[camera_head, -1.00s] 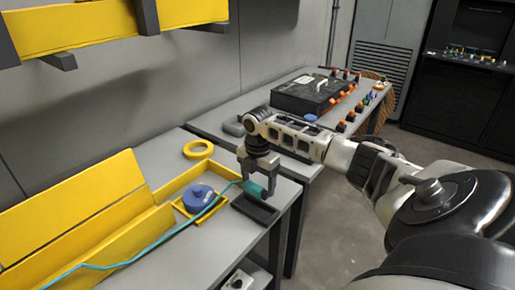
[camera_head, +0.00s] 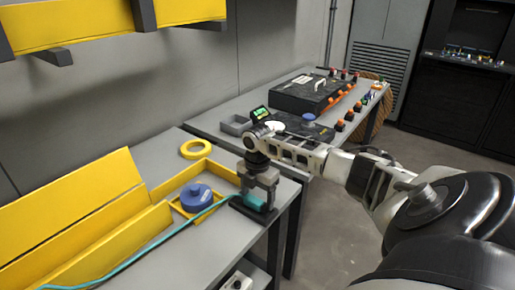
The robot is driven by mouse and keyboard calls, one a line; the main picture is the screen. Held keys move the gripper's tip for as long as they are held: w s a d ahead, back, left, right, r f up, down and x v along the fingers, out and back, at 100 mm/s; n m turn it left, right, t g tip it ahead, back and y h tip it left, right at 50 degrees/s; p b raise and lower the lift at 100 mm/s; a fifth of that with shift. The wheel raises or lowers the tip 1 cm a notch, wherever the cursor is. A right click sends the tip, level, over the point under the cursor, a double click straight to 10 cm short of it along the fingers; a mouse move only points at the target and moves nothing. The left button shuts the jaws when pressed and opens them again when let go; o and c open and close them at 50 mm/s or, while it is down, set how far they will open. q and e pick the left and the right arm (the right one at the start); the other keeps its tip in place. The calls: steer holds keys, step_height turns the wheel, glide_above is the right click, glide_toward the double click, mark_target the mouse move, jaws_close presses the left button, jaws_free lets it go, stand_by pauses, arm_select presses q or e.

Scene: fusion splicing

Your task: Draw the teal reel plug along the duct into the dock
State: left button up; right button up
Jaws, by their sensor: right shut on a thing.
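My right gripper (camera_head: 262,197) points down at the right end of the near bench and is shut on the teal reel plug (camera_head: 254,202). The plug sits at or just above the black dock (camera_head: 240,206), which the gripper and plug partly cover; I cannot tell whether it touches the dock floor. A teal cable (camera_head: 150,246) runs from the plug down to the lower left, along the yellow duct (camera_head: 95,243). My left gripper is not in view.
A blue round reel (camera_head: 196,197) sits in a yellow holder beside the cable. A black case (camera_head: 306,94) stands on the far bench. A yellow shelf (camera_head: 70,24) hangs at upper left.

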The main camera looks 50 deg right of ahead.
steer(key=shift+f, duration=0.6)
steer(key=o, duration=1)
step_height(320, 180, up, 16)
stand_by(0.5)
